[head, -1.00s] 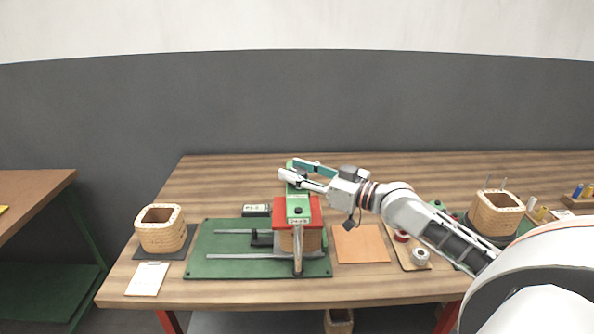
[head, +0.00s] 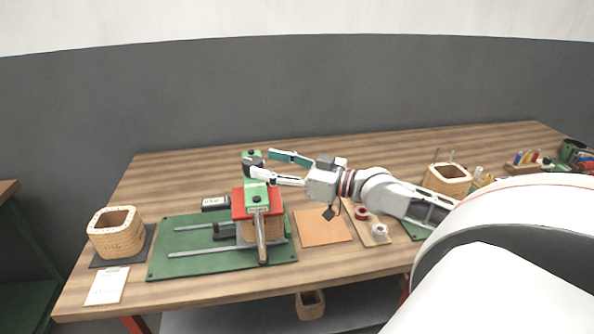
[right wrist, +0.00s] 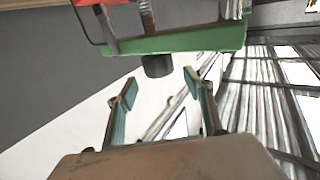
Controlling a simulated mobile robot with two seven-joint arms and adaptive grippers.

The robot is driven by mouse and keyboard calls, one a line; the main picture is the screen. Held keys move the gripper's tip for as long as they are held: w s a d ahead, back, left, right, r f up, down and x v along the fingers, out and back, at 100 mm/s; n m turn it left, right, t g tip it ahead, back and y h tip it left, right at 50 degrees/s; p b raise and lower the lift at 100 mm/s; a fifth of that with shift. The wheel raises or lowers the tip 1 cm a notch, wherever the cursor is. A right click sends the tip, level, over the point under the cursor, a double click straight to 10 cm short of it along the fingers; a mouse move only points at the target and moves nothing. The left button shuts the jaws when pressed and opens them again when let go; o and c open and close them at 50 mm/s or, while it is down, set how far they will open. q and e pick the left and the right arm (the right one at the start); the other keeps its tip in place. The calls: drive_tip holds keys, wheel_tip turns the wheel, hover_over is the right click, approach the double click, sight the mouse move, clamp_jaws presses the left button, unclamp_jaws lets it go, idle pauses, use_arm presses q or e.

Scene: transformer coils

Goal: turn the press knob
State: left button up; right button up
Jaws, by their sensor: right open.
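The press (head: 267,196), with a green frame and a red plate over a wound coil, stands on a green base board (head: 186,258). A dark knob (head: 254,160) sits on its green upper part; a dark cylindrical knob also shows in the right wrist view (right wrist: 157,66). My right gripper (head: 264,164) is open, its fingers pointing left at the top of the press. In the right wrist view the knob lies just ahead of the two fingertips, between them across the picture. I cannot tell whether a finger touches it. My left gripper is not in view.
A coil (head: 117,233) and a clipboard (head: 107,286) are at the left of the wooden table. A tan board (head: 322,228), a tray with spools (head: 368,222) and another coil (head: 447,179) stand to the right. The press's green arm and upright post are close to the gripper.

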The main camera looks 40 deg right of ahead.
drive_tip(key=v, duration=0.7)
idle(0.6)
idle(0.5)
